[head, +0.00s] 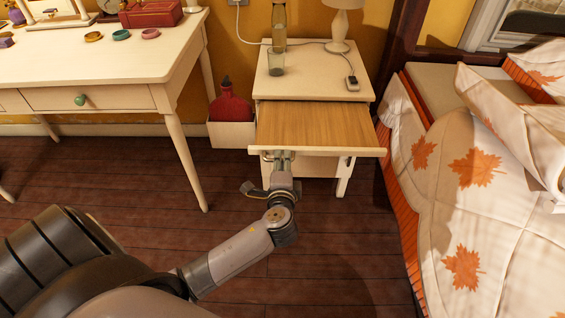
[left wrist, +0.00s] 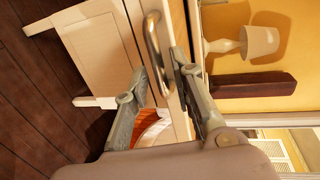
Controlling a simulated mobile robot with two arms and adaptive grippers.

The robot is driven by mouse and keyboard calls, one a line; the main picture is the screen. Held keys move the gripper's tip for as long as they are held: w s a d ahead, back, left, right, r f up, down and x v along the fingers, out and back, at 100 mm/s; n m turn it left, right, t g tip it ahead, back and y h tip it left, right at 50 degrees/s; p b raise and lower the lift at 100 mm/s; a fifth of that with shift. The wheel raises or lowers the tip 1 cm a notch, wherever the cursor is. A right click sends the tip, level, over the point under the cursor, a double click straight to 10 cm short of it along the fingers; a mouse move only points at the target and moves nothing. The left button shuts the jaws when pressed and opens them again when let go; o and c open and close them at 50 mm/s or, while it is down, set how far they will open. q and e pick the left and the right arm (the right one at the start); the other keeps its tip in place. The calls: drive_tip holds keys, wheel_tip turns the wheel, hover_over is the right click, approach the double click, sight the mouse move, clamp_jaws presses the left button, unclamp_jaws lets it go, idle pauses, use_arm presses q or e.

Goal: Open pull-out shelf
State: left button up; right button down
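The pull-out shelf (head: 315,122) is a wooden board with a cream front edge, sticking well out of the cream nightstand (head: 315,90). My left gripper (head: 283,160) is at the left part of the shelf's front edge, reaching it from below. In the left wrist view, my left gripper's (left wrist: 158,68) two fingers are apart. A curved metal handle (left wrist: 154,45) on a cream front lies at the gap between the fingertips. I cannot tell whether either finger touches it. My right gripper is not in view.
A glass (head: 276,64), a bottle (head: 279,25) and a lamp (head: 341,30) stand on the nightstand top. The bed (head: 480,190) is close on the right. A desk (head: 110,60) and a box with a red bottle (head: 231,108) are to the left. The wooden floor in front is clear.

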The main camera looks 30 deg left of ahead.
use_arm(q)
drive_tip(key=shift+o, duration=0.3)
drive_tip(key=v, duration=1.2)
